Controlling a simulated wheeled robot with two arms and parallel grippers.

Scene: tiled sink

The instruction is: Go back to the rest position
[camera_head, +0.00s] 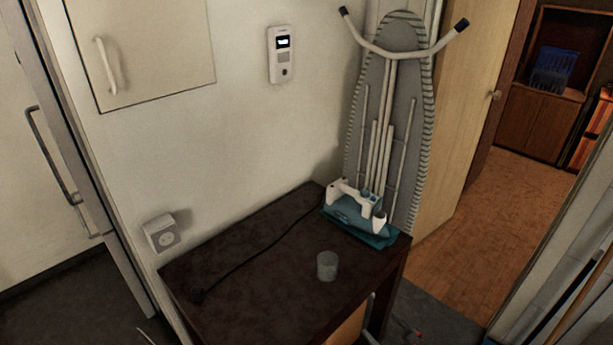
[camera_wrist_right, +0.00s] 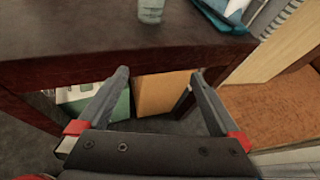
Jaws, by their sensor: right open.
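My right gripper (camera_wrist_right: 158,74) is open and empty in the right wrist view. Its two fingers are spread in front of the dark table (camera_wrist_right: 60,45), lower than the tabletop. In the head view only small parts of it show at the bottom edge, by the table's right front leg. A clear glass (camera_head: 327,265) stands upright on the table, apart from the gripper; it also shows at the top of the right wrist view (camera_wrist_right: 150,11). My left gripper is not in view.
A blue and white iron (camera_head: 357,210) rests at the table's back right, with a dark cord across the top. An ironing board (camera_head: 388,120) leans on the wall behind. Boxes (camera_wrist_right: 165,95) sit under the table. An open doorway with wooden floor (camera_head: 480,230) is at right.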

